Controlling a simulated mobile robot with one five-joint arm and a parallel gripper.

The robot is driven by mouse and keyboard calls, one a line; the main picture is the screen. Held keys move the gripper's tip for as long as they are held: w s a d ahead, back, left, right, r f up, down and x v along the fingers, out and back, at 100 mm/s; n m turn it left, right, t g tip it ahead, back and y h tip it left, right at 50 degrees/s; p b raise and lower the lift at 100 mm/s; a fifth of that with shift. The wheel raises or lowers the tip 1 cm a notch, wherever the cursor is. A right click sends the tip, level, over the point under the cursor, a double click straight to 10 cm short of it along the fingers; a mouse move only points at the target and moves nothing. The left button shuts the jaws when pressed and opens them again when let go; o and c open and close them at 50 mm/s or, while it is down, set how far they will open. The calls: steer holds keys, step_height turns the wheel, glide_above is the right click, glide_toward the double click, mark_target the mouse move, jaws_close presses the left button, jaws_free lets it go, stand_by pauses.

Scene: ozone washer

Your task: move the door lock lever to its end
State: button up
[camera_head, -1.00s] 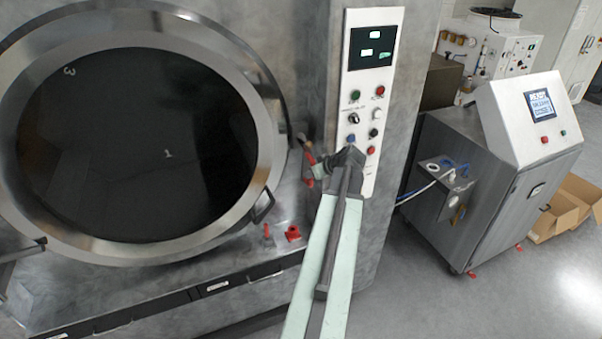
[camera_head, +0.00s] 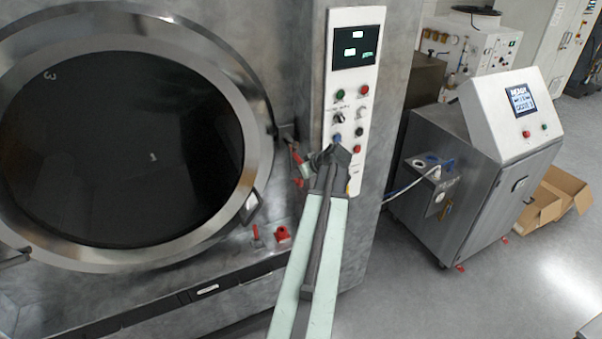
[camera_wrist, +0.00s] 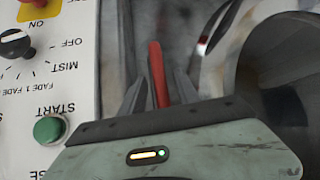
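The door lock lever (camera_head: 295,152) is a red handle between the round door and the control panel. It is tilted, its top leaning left. My gripper (camera_head: 303,169) reaches it from the right, in front of the panel. In the wrist view, the red lever (camera_wrist: 158,75) runs between the two dark fingers of my gripper (camera_wrist: 158,88). The fingers are close on either side of it. Whether they press on it or leave a small gap cannot be told.
The round door (camera_head: 120,150) with its metal rim fills the left. The control panel (camera_head: 350,100) with knobs and buttons stands just right of the lever. A red valve (camera_head: 282,233) sits below on the ledge.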

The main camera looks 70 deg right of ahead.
steer(key=p+v, duration=0.5)
steer(key=v, duration=0.2)
steer(key=shift+s+r, duration=0.25)
steer(key=shift+r, duration=0.05)
steer(key=shift+a, duration=0.1)
